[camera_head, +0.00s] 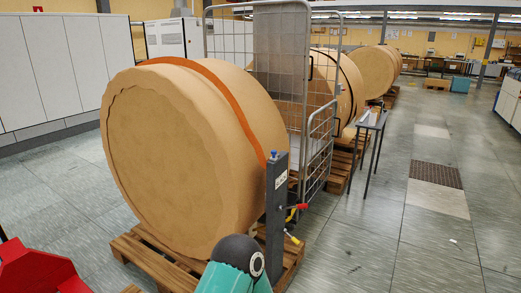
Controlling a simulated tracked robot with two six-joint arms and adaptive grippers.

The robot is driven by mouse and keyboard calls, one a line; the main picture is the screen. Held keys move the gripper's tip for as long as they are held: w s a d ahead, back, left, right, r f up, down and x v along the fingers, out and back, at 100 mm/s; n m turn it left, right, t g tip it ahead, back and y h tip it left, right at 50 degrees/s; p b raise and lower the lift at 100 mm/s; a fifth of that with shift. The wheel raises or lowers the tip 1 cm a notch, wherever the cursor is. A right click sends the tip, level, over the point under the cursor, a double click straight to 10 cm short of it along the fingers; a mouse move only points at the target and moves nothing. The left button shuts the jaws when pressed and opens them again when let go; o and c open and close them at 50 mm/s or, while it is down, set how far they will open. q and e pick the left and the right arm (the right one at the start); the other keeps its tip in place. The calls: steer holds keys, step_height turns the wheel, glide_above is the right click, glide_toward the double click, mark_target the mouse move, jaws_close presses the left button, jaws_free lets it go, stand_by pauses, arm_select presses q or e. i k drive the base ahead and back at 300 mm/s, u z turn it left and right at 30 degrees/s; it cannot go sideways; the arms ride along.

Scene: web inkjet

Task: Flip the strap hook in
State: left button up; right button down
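An orange strap (239,105) runs over the top of a large brown roll (165,165) and down its right side. Its lower end meets the top of a grey post (276,205) standing at the roll's right side. A small red-tipped lever (298,208) and a yellow-tipped lever (293,238) stick out to the right of the post. I cannot make out a separate strap hook at this size; a small blue part sits at the post's top. Neither of my grippers shows in the head view.
The roll rests on a wooden pallet (160,265). A wire mesh cage (318,130) stands close behind the post. A small grey table (372,120) and more rolls (374,70) stand farther back. A red object (35,268) is at lower left. Floor at right is clear.

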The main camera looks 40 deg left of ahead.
mark_target(275, 157)
steer(key=u, duration=0.35)
steer(key=i, duration=1.25)
steer(key=u, duration=1.2)
steer(key=i, duration=0.8)
steer(key=u, duration=0.4)
steer(key=k, duration=0.95)
steer(key=u, duration=0.15)
steer(key=i, duration=0.95)
steer(key=z, duration=0.05)
